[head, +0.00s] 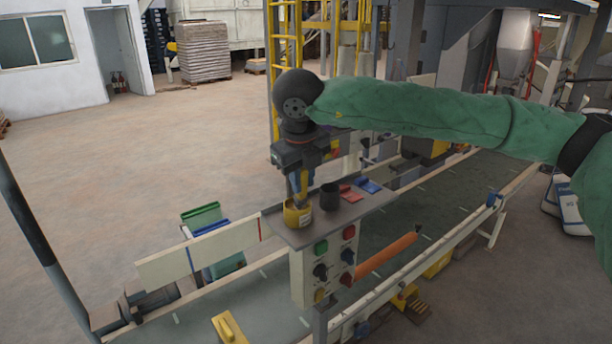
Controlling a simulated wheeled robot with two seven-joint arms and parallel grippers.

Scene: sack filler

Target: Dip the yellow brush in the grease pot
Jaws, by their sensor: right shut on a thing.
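My right gripper (298,178) points down over the near left part of the small shelf on top of the control box. It is shut on a slim thing, which I take to be the yellow brush; the fingers hide most of it and its colour is not clear. Its lower end reaches the mouth of a yellow pot (297,215) with a pale label, which I take to be the grease pot. I cannot tell whether the tip is inside or just above the rim. My left gripper is not in view.
A dark cup (330,197) stands just right of the pot. A red piece (351,194) and a blue piece (369,185) lie further right on the shelf. Buttons and knobs cover the box front (335,265). A yellow handled piece (228,328) lies on the conveyor belt (270,295).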

